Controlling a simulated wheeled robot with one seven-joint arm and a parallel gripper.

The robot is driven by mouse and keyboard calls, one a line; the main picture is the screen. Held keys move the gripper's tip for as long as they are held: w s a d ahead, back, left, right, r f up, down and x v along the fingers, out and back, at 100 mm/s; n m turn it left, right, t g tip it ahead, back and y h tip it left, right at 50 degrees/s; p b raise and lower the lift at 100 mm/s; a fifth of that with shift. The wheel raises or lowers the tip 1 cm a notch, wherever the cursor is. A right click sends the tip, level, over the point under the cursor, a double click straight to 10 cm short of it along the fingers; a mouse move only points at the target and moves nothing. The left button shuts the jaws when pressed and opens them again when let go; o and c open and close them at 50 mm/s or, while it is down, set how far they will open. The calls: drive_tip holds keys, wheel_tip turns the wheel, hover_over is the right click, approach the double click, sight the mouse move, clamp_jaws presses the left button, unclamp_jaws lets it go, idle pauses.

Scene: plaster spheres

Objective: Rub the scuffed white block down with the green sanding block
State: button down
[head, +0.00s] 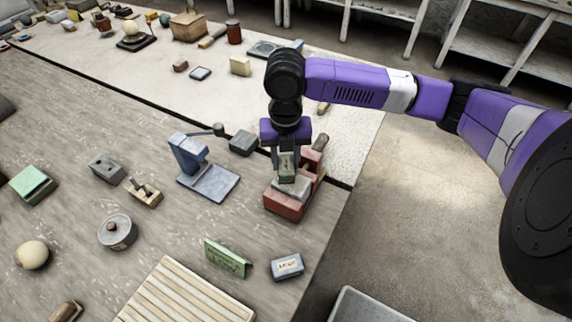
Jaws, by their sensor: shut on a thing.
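My gripper (287,176) points down near the right edge of the workbench. It is shut on the green sanding block (287,163), which shows between its fingers. Right below is a pale, greyish-white block (291,190), set in a red holder like a vise (284,207). The gripper and sanding block hide part of the white block's top. The sanding block looks at or just over that top; I cannot tell if they touch. Scuff marks are too small to make out.
A blue-grey metal stand (215,183) and a dark grey block (243,143) are left of the holder. A green lettered box (227,258), a small labelled box (287,266) and a slatted board (180,296) lie in front. The floor is open to the right.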

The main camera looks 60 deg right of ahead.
sight(296, 180)
drive_tip(key=shift+r, duration=0.1)
drive_tip(key=shift+s+a+r+p, duration=0.2)
drive_tip(key=shift+a+r+p, duration=0.1)
drive_tip(key=shift+p, duration=0.05)
drive_tip(key=shift+s+a+r+p, duration=0.35)
drive_tip(key=shift+a, duration=0.2)
drive_tip(key=shift+s, duration=0.1)
drive_tip(key=shift+s+d+f+b, duration=0.1)
drive_tip(key=shift+s+b, duration=0.05)
drive_tip(key=shift+s, duration=0.55)
drive_tip(key=shift+s+f+b, duration=0.1)
drive_tip(key=shift+s+b, duration=0.05)
drive_tip(key=shift+s, duration=0.5)
drive_tip(key=shift+f+b, duration=0.6)
drive_tip(key=shift+f, duration=0.05)
drive_tip(key=shift+r, duration=0.1)
